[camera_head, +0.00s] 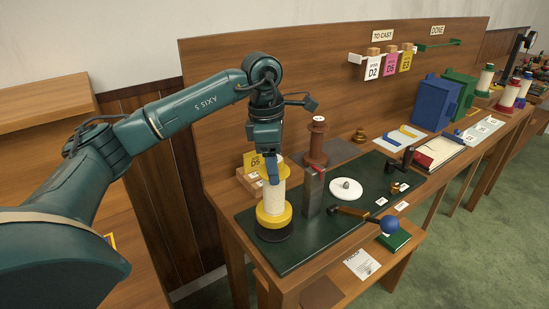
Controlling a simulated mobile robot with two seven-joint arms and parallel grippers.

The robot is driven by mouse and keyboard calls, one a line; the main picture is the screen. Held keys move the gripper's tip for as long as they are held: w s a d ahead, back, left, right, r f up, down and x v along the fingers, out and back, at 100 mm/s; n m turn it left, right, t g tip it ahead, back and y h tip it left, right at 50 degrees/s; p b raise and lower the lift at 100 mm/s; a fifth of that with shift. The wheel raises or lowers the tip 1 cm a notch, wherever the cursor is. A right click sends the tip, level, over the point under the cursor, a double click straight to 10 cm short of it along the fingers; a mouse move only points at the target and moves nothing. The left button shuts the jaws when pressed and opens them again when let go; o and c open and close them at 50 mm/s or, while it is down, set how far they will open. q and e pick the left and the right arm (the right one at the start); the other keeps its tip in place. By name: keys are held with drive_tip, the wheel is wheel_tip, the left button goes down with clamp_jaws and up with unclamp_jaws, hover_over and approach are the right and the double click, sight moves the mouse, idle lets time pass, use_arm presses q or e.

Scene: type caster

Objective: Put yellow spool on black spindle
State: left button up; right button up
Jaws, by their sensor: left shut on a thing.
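My left gripper (272,178) points down at the near left of the bench and is shut on the yellow spool (273,217). The spool is upright, with pale paper wound between yellow ends. Its lower yellow end is just above or touching a round black base (275,234) on the dark green mat. This base appears to belong to the black spindle; its shaft is hidden by the spool. I cannot tell whether the spool rests fully on the base. My right gripper is out of view.
A grey upright post (313,192) stands close to the right of the spool. A brown spool (316,145) stands behind it. A white disc (346,189) and a blue-knobbed lever (388,224) are farther right.

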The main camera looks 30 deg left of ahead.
use_arm(q)
drive_tip(key=shift+f, duration=0.15)
idle(0.5)
drive_tip(key=shift+f, duration=0.3)
drive_tip(key=shift+f+b, duration=0.25)
drive_tip(key=shift+b, duration=0.15)
drive_tip(key=shift+f+b, duration=0.35)
drive_tip(key=shift+f, duration=0.15)
drive_tip(key=shift+f+b, duration=0.4)
drive_tip(key=shift+f, duration=0.2)
drive_tip(key=o, duration=1.5)
drive_tip(key=shift+r, duration=0.1)
